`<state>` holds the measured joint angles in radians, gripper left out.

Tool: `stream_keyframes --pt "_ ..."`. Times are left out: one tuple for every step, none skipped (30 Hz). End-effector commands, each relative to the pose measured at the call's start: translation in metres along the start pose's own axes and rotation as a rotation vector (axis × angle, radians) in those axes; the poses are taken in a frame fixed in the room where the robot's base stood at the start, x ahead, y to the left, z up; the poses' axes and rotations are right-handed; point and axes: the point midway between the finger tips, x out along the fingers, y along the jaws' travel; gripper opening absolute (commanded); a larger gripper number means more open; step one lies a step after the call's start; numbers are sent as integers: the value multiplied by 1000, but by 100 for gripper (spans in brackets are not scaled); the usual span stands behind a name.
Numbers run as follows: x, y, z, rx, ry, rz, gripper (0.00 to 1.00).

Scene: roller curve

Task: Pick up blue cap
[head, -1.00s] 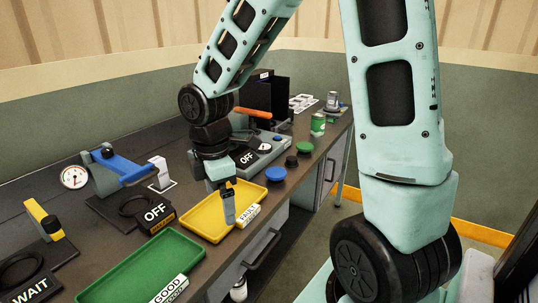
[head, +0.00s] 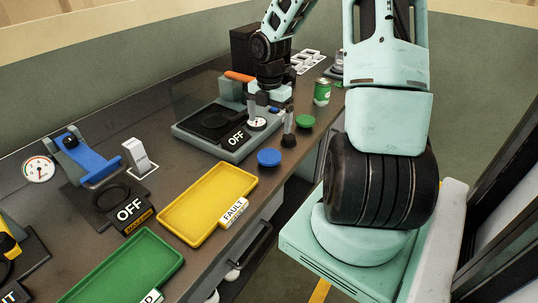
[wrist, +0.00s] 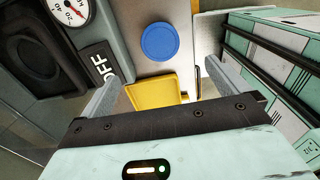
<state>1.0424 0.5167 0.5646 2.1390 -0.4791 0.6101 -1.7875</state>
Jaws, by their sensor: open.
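The blue cap (head: 268,157) is a flat round disc lying on the dark bench top, between the yellow tray and the black cap. It also shows whole in the wrist view (wrist: 160,42), top centre, beyond and between the fingertips. My gripper (head: 270,116) is open and empty, pointing down. In the head view it is above and behind the blue cap, by the front of the grey OFF device. Its two fingers also show in the wrist view (wrist: 164,72), apart, with no cap between them.
A black cap (head: 289,140) and a green cap (head: 305,121) lie farther along the bench. The yellow FAULT tray (head: 172,220) and green tray (head: 128,260) are nearer. The OFF device (head: 232,148), with a gauge, stands beside the caps. A green can (head: 322,92) is behind.

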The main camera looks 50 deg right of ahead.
Motion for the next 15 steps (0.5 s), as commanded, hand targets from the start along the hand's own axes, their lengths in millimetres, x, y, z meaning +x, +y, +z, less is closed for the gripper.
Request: stream_keyframes --pt "12 0 -1 -2 4 -3 100" --pt "18 0 -1 -3 4 -4 100" --pt "27 0 -2 -2 4 -3 100" --pt "33 0 -2 -2 4 -4 100" --pt "38 0 -2 -1 3 -3 100" --pt "46 0 -2 -2 3 -4 100" --pt "50 0 -2 -1 3 -3 100" --pt "54 0 -2 -1 3 -2 100" --pt "59 0 -1 -1 2 -3 100" --pt "62 0 -1 0 1 -2 100" --pt "64 0 -1 0 1 -1 100" --pt "66 0 -1 0 1 -1 100" --pt "68 0 -1 1 1 -1 100" --pt "69 0 -1 1 1 -1 100" --pt "72 0 -1 1 1 -2 100"
